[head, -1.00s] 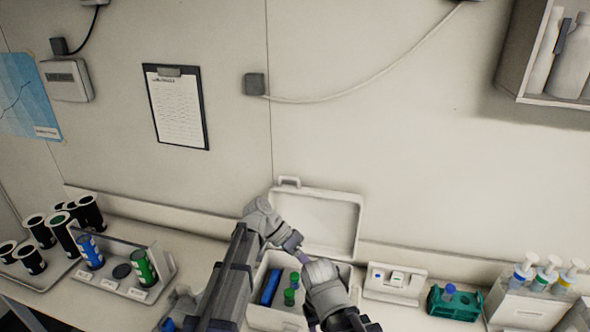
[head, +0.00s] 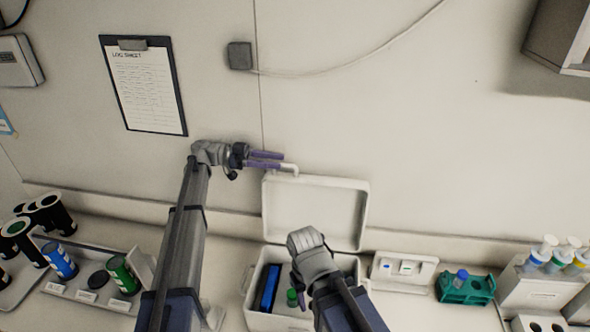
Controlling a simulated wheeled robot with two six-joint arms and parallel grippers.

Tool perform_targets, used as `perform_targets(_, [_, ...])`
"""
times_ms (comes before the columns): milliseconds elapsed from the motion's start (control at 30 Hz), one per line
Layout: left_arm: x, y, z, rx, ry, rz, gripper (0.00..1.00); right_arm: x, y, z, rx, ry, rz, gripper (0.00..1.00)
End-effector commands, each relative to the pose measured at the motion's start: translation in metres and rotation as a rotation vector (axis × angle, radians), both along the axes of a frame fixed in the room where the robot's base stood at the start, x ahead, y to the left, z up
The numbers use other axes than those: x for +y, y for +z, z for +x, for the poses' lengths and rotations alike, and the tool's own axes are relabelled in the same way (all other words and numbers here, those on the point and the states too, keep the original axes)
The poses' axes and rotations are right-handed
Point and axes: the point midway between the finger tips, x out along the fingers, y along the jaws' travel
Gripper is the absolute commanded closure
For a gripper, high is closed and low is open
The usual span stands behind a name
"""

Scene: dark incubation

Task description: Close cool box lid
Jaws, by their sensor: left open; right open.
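The white cool box (head: 255,319) stands on the bench at the lower middle. Its lid (head: 315,211) is open, standing up behind the box near the wall, with a handle at its top left edge. Inside the box are a blue block (head: 269,287) and a green-capped item (head: 292,297). My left gripper (head: 281,160) is open, its purple fingers at the lid's top left edge beside the handle; I cannot tell whether they touch it. My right gripper (head: 300,235) is over the box in front of the lid; its fingers are hidden behind its wrist.
A rack with blue and green cylinders (head: 122,275) stands left, beside several black cylinders (head: 50,214). Right of the box are a small white holder (head: 403,270), a green rack (head: 466,287) and a stand with pump bottles (head: 543,252). The wall is close behind the lid.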

Motion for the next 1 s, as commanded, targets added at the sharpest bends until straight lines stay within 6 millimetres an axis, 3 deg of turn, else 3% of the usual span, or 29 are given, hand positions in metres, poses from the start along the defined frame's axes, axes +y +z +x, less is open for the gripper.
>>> perform_targets(233, [0.004, -0.019, 0.004, -0.018, 0.002, -0.021, 0.53, 0.0, -0.023, 0.0, -0.001, 0.0, 0.0, 0.5])
perform_targets(567, [0.004, -0.021, 0.005, -0.025, 0.002, -0.029, 0.53, 0.0, -0.026, 0.0, -0.001, 0.001, 0.0, 0.5])
perform_targets(1000, [-0.054, -0.021, -0.008, -0.024, 0.002, -0.028, 0.53, 0.0, -0.026, 0.0, -0.001, 0.0, 0.0, 0.5])
